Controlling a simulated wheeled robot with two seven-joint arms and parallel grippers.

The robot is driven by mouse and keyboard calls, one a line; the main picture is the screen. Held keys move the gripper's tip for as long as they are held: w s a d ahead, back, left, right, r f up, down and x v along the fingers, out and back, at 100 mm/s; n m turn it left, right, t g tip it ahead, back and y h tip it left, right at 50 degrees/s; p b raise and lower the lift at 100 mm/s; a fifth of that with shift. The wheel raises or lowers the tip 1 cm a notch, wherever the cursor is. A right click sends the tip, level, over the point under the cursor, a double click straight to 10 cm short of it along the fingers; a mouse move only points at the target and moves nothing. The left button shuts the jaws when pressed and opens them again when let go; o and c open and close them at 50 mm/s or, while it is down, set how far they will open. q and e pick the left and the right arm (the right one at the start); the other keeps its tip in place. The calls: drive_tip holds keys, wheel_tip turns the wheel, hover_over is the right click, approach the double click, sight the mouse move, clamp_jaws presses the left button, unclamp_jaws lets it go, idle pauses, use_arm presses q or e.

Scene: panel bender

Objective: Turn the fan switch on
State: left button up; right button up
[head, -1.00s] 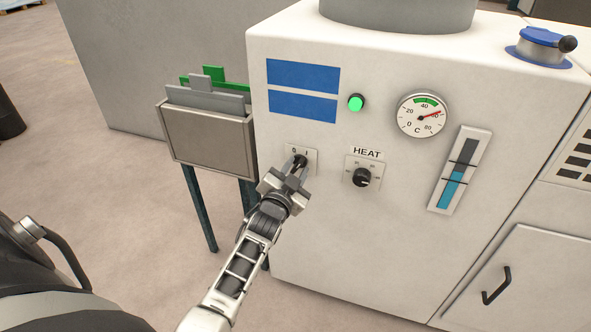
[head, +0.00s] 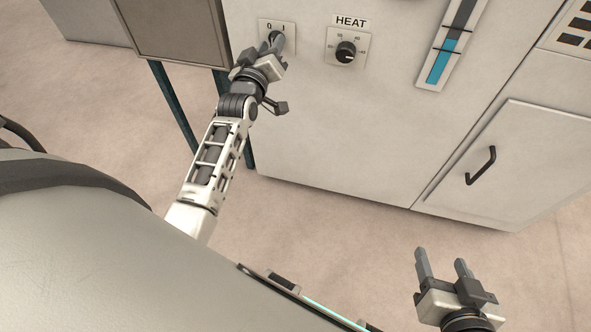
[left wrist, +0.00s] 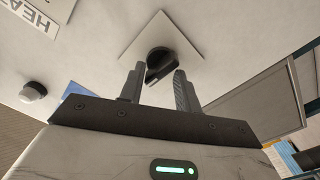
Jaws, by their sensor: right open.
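The fan switch is a black rotary knob on a square white plate marked 0 and I (head: 264,23), on the front of the white machine. In the left wrist view the knob (left wrist: 162,60) shows between the two fingers of my left gripper (left wrist: 158,80). In the head view my left gripper (head: 277,43) is at the switch and covers most of the knob. Its fingers stand apart with the knob between them; whether they press on it I cannot tell. My right gripper (head: 442,266) is open and empty, low at the right, away from the machine.
The HEAT knob (head: 346,51) is just right of the switch. A blue-filled level gauge (head: 444,60) and a cabinet door with a black handle (head: 481,166) are further right. A grey bin on legs (head: 180,30) stands close on the left. The floor in front is clear.

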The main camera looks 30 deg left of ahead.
use_arm(q)
drive_tip(key=p+v, duration=0.8)
drive_tip(key=v, duration=0.8)
drive_tip(key=s+d+m+g+h, duration=0.3)
drive_tip(key=s+d+m, duration=0.1)
drive_tip(key=d, duration=0.3)
drive_tip(key=s+d+f+m+g+h, duration=0.1)
drive_tip(key=s+d+m+g+h, duration=0.2)
drive_tip(key=d+m, duration=0.3)
drive_tip(key=shift+s+d+f+h+p, duration=0.3)
drive_tip(key=shift+s+d+h, duration=0.45)
drive_tip(key=shift+d, duration=0.55)
